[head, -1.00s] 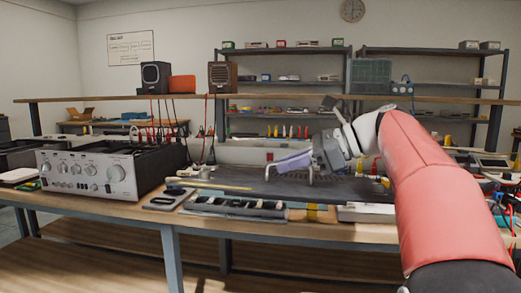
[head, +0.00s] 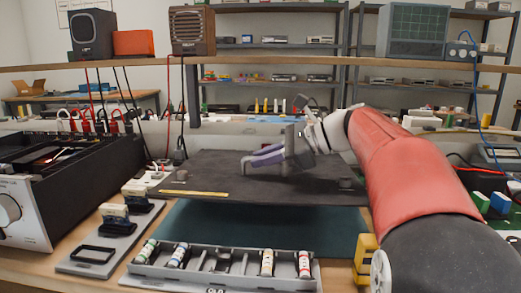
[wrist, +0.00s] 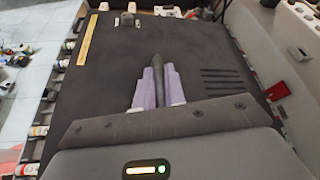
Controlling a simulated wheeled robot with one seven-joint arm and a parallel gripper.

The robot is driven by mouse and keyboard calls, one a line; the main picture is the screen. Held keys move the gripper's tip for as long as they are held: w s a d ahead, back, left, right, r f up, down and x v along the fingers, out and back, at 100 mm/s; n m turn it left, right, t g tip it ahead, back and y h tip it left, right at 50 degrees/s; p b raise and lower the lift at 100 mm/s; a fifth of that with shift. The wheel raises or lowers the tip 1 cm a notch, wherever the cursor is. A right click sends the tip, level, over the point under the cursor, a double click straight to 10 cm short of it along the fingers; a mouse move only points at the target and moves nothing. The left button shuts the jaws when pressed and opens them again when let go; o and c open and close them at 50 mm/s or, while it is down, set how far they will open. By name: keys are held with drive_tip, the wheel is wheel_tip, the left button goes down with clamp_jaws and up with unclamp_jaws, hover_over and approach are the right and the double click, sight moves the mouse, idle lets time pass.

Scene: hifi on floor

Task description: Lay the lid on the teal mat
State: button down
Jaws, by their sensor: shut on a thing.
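The lid (head: 225,182) is a wide dark flat panel with a yellow strip near its left end. It also fills much of the wrist view (wrist: 120,70), where slots show on its right. My gripper (head: 262,158) has purple fingers shut on the lid's bar handle, seen between the fingers in the wrist view (wrist: 159,75). The lid is roughly level above the teal mat (head: 230,222), which shows below the lid's front edge with a dark shadow on it. The rest of the mat is hidden under the lid.
An open-topped amplifier (head: 75,180) stands at left. A grey tray (head: 225,268) of small bottles lies in front of the mat, with a grey stand (head: 108,240) at its left. A yellow object (head: 367,258) is near the mat's right front corner.

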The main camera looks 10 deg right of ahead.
hover_over(265, 210)
drive_tip(key=shift+f, duration=3.25)
drive_tip(key=shift+f+b, duration=0.4)
drive_tip(key=shift+f, duration=0.45)
drive_tip(key=shift+f, duration=0.45)
drive_tip(key=c, duration=1.5)
unclamp_jaws()
drive_tip(key=shift+c, duration=0.2)
drive_tip(key=shift+o, duration=0.8)
drive_tip(key=shift+r, duration=0.1)
drive_tip(key=shift+r, duration=0.1)
